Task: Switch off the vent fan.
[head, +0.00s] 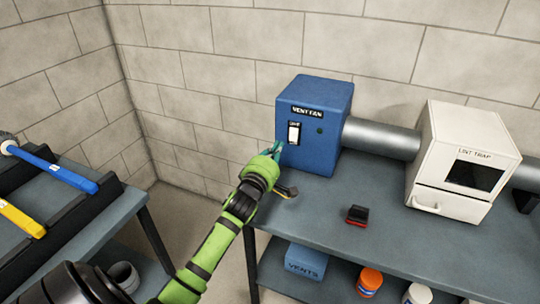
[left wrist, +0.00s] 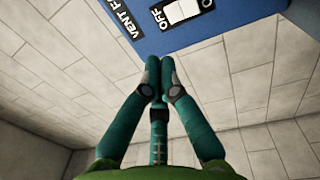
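The vent fan (head: 345,110) is a blue box with a "VENT FAN" label, standing on the grey bench against the block wall. Its white rocker switch (head: 294,133) is on the front face, below the label, with a small dark round lamp (head: 320,131) to its right. In the left wrist view the switch (left wrist: 182,10) shows at the top, with "OFF" printed beside it. My left gripper (head: 278,149) is just in front of the box, low and left of the switch. Its fingertips (left wrist: 158,72) are together and hold nothing. Whether they touch the box is unclear. My right gripper is out of view.
A silver duct (head: 382,138) joins the fan to a white lint trap (head: 465,160). A small black and red object (head: 357,215) and a yellow-tipped one (head: 287,191) lie on the bench. A blue "VENTS" box (head: 305,261) and jars sit below. Brushes lie on a left rack.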

